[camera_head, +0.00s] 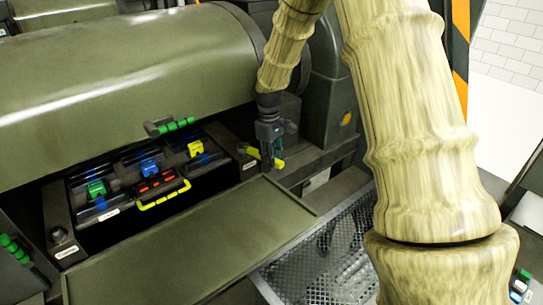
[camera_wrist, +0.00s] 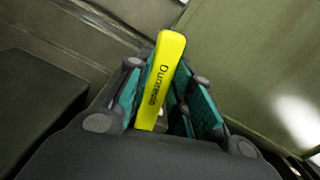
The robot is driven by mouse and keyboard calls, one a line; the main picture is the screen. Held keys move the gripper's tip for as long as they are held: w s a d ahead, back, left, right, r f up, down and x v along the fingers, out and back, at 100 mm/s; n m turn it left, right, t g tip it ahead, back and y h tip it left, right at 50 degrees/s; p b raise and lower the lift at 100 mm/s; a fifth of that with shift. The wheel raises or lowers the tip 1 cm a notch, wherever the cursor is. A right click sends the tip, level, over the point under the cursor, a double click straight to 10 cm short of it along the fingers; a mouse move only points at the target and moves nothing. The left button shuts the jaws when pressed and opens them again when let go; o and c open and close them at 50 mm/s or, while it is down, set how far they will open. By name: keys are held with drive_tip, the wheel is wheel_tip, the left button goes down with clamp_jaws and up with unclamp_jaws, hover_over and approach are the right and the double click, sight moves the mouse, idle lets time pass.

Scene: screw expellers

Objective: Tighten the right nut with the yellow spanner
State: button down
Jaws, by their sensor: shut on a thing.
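The yellow spanner (camera_head: 277,162) is held low beside the right end of the machine's open bay. My gripper (camera_head: 270,148) is shut on it. In the wrist view the yellow handle (camera_wrist: 160,82), with dark lettering, stands between the teal pads of my gripper (camera_wrist: 168,95). The spanner's left end reaches toward the dark right-hand block (camera_head: 238,148), which has a white label (camera_head: 249,165). The right nut is too small and dark to make out there, so I cannot tell whether the spanner is on it. The spanner's working end is out of the wrist view.
A left-hand nut (camera_head: 57,233) sits on a labelled block. Between the blocks are green, blue and yellow clips (camera_head: 149,167) and a yellow handle (camera_head: 163,198). A large green drum (camera_head: 130,70) overhangs behind. A flat green cover (camera_head: 190,240) and perforated tray (camera_head: 325,250) lie in front.

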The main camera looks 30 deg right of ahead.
drive_tip(key=shift+f, duration=0.4)
drive_tip(key=shift+a, duration=0.1)
idle(0.5)
drive_tip(key=shift+s+a+m+p, duration=0.2)
drive_tip(key=shift+a+m+p, duration=0.4)
drive_tip(key=shift+a+m, duration=0.2)
drive_tip(key=shift+a, duration=0.1)
drive_tip(key=shift+s+a+m+p, duration=0.1)
drive_tip(key=shift+a+m+p, duration=0.35)
drive_tip(key=shift+a+m, duration=0.3)
drive_tip(key=shift+a+m+p, duration=0.5)
drive_tip(key=shift+a+m, duration=0.3)
drive_tip(key=shift+m, duration=0.05)
